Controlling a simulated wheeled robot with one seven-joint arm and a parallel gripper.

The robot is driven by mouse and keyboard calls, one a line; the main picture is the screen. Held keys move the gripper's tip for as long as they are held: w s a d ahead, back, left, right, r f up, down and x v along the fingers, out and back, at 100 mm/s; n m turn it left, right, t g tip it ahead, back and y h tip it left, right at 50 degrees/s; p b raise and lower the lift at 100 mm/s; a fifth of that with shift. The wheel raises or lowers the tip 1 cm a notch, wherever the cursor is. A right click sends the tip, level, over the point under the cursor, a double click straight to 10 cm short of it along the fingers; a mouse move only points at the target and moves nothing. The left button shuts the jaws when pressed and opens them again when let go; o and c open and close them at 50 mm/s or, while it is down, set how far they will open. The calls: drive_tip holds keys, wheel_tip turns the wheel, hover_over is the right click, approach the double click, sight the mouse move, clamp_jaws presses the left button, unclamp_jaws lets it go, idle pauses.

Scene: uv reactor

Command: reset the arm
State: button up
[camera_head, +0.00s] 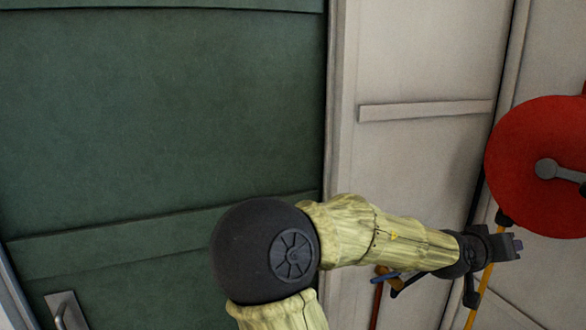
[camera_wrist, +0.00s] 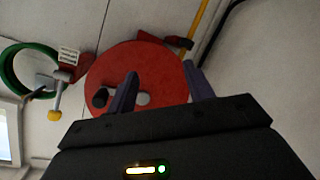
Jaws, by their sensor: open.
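My arm, in a pale yellow-green sleeve with a black round elbow, reaches right across the lower part of the head view. My gripper (camera_head: 518,244) is at its far end, near the wall and just below a red disc (camera_head: 530,150). In the wrist view my gripper (camera_wrist: 160,78) shows two purple-grey fingers spread apart, with nothing between them. The red disc (camera_wrist: 160,62) lies behind the fingers there. I cannot tell the exact gap between fingers and disc.
A dark green door (camera_head: 170,110) with a metal handle (camera_head: 68,312) fills the left. Beside it is a pale panelled wall (camera_head: 420,60). A yellow pipe (camera_head: 480,290) runs near my wrist. The wrist view also shows a green ring (camera_wrist: 12,80) and a yellow-tipped lever (camera_wrist: 55,114).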

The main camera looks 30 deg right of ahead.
drive_tip(key=w+a+f+n+t+y, duration=0.1)
drive_tip(key=w+a+f+n+y, duration=0.1)
drive_tip(key=w+a+f+y, duration=0.5)
drive_tip(key=w+a+f+n+t+y, duration=0.15)
drive_tip(key=w+a+f, duration=0.35)
drive_tip(key=a+f, duration=0.55)
drive_tip(key=s+a+f+n+y, duration=0.1)
drive_tip(key=a+f+n+y, duration=0.1)
drive_tip(key=a, duration=1.1)
drive_tip(key=a+f+n+y, duration=0.3)
drive_tip(key=a+n+y, duration=0.1)
drive_tip(key=a, duration=1)
drive_tip(key=shift+s+a+n+g, duration=0.25)
drive_tip(key=shift+s+n+g, duration=0.1)
drive_tip(key=shift+w, duration=0.15)
